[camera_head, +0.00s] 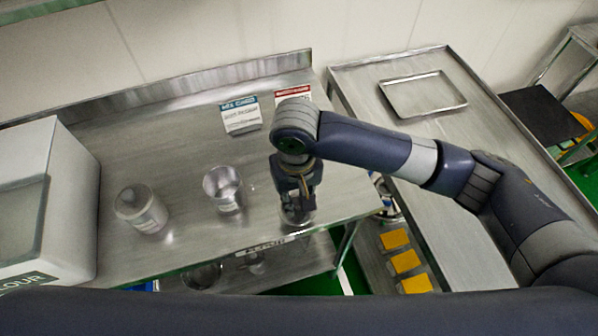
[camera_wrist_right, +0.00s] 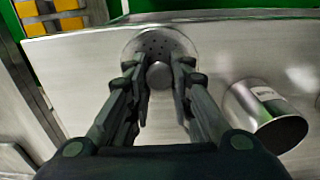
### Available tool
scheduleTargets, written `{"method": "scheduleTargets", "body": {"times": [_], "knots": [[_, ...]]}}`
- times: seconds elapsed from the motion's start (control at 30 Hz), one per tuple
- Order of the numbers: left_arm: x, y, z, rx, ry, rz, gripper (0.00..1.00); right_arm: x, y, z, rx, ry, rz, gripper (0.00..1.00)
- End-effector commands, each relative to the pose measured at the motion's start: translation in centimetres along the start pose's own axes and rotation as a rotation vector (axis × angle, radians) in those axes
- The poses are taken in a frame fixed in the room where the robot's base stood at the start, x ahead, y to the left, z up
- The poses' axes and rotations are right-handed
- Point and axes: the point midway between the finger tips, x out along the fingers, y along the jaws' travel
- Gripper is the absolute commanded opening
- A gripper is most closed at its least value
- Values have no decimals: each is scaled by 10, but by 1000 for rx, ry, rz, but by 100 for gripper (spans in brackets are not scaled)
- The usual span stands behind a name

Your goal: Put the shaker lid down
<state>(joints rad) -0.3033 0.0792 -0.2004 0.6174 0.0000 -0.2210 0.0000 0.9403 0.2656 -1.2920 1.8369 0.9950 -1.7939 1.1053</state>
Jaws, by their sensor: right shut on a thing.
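The shaker lid (camera_wrist_right: 160,42) is a round steel disc with small holes and a raised knob. In the head view the lid (camera_head: 298,216) is at the steel table's front edge, partly hidden under my right gripper (camera_head: 297,196). In the right wrist view my right gripper (camera_wrist_right: 159,82) is shut on the lid, its fingers on both sides of the knob. The lid is at or just above the table top; I cannot tell if it touches. An open steel shaker cup (camera_head: 223,189) stands to its left, also in the right wrist view (camera_wrist_right: 265,116). My left gripper is not in view.
Two sign cards (camera_head: 241,115) stand behind. A side table (camera_head: 440,215) with an empty tray (camera_head: 422,94) is at right. The steel table (camera_head: 170,130) has free room behind the cup.

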Motion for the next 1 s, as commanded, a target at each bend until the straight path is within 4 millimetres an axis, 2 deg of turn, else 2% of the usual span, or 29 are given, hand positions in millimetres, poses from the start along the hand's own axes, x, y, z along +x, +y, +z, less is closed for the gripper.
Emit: {"method": "scheduleTargets", "body": {"times": [0.03,0.2,0.4,0.63,0.8,1.0], "knots": [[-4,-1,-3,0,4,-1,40,-2,5,-12,5,2,3,0],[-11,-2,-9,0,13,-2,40,2,17,-44,3,1,2,0],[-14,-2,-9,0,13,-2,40,6,25,-68,1,0,1,0],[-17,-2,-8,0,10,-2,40,7,31,-82,2,1,1,0],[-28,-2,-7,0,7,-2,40,33,31,-80,1,-2,1,0],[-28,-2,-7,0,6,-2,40,44,31,-81,0,1,0,0]]}}
